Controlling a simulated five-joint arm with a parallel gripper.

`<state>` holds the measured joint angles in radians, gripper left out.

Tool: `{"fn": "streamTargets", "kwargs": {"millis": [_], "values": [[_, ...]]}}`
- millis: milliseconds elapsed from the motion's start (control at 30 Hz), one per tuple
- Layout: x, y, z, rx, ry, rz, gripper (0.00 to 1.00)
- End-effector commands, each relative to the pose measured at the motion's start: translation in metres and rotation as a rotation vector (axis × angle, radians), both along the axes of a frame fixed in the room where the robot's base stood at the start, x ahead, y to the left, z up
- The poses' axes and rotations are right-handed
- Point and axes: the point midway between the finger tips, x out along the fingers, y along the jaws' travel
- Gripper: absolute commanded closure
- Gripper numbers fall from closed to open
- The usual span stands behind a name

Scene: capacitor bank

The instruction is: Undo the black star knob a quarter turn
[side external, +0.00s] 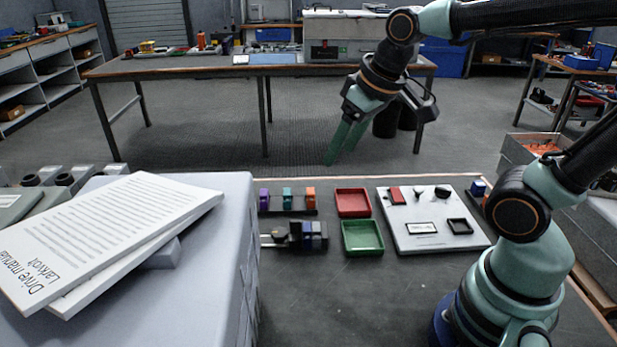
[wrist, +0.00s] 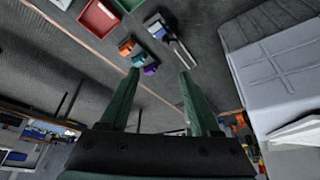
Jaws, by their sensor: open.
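A white panel (side external: 400,240) lies on the dark workbench at the right in the side view. A small black knob (side external: 442,191) stands near its upper right edge; it is too small to make out a star shape or its turn angle. My gripper (side external: 340,152) hangs in the air beyond the bench's far edge, up and left of the panel, well apart from the knob. Its two green fingers are apart and empty, which the wrist view (wrist: 160,76) also shows. The panel and the knob are not in the wrist view.
Red (side external: 353,203) and green trays (side external: 362,237) lie left of the panel. Purple, teal and orange blocks (side external: 287,197) stand in a row further left, above a dark rail piece (side external: 293,235). A large grey box (side external: 215,240) with papers stands at left. The bench front is clear.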

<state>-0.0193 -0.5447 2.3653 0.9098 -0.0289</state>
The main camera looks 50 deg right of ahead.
Motion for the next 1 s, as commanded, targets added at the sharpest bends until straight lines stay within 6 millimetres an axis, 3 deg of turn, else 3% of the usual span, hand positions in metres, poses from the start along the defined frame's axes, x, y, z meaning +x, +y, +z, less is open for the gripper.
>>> {"fn": "streamTargets", "kwargs": {"millis": [267, 600, 800, 1000], "values": [[0.053, 0.014, -0.024, -0.023, 0.149, 0.085, 0.36], [0.109, 0.034, -0.088, -0.047, 0.318, 0.187, 0.36], [0.126, 0.043, -0.125, -0.056, 0.387, 0.232, 0.36], [0.131, 0.046, -0.139, -0.059, 0.41, 0.245, 0.36]]}}
